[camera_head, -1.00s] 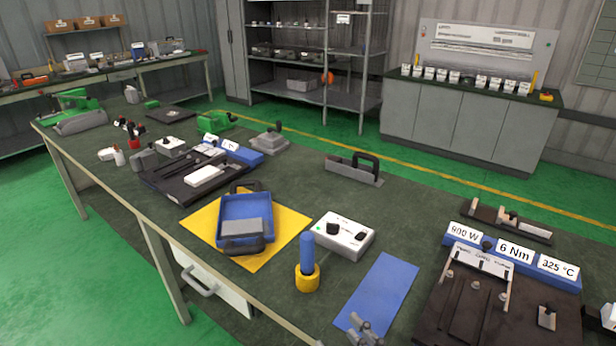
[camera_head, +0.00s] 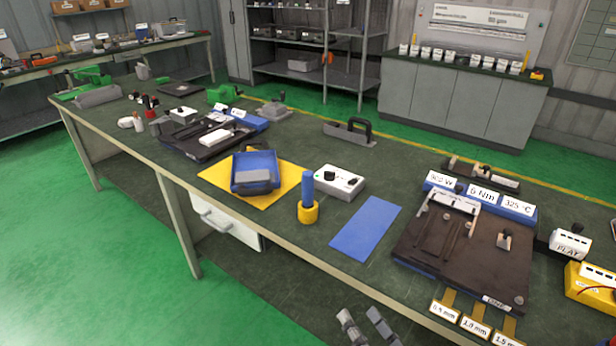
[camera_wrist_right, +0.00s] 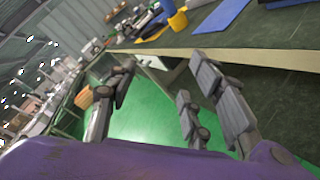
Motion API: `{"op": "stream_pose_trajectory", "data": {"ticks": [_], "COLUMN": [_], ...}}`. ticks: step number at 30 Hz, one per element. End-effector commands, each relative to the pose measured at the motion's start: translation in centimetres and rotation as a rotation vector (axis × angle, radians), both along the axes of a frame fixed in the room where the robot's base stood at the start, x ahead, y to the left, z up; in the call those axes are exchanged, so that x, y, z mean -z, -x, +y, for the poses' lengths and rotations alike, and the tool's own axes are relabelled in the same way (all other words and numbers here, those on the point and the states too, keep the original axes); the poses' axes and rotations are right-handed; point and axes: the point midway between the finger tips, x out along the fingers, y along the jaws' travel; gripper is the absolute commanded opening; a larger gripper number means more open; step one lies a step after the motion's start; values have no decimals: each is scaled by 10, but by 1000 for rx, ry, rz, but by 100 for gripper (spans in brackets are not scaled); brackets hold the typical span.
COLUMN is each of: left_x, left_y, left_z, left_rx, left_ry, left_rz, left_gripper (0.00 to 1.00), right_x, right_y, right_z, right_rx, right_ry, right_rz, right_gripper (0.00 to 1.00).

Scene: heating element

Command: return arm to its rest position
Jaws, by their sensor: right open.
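My right gripper (camera_head: 366,328) shows at the bottom edge of the head view, in front of and below the workbench's front edge. Its two grey fingertips are apart, with nothing between them. The right wrist view shows the same gripper (camera_wrist_right: 165,95) with its fingers spread and empty over the green floor. The bench (camera_head: 300,248) edge runs above the fingers in that view. My left gripper is not in the head view.
On the bench are a blue mat (camera_head: 366,228), a blue tool in a yellow holder (camera_head: 307,212), a white control box (camera_head: 340,182), a blue tray (camera_head: 255,172) on a yellow mat (camera_head: 218,177), and a dark fixture (camera_head: 470,255). Green floor (camera_head: 90,260) is open at left.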

Motion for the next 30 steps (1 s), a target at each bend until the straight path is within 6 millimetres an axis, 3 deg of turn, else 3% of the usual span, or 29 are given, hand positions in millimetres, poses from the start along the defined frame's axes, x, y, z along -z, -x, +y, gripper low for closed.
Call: {"op": "stream_pose_trajectory", "data": {"ticks": [5, 9, 13, 16, 19, 30], "left_x": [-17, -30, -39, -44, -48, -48], "left_y": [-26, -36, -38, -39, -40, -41], "left_z": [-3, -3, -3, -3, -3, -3], "left_rx": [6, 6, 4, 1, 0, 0], "left_ry": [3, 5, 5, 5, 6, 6], "left_rz": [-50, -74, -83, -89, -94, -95], "left_gripper": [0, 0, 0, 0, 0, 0], "right_x": [66, 140, 189, 208, 214, 215], "right_y": [16, 71, 134, 172, 195, 202], "right_z": [-48, -82, -94, -96, -100, -99], "right_rx": [316, 706, 1017, 1152, 1212, 1226], "right_ry": [-742, -1436, -1876, -2011, -2039, -2039], "right_rz": [445, 750, 866, 881, 868, 868], "right_gripper": [47, 47, 47, 47, 47, 47]}}
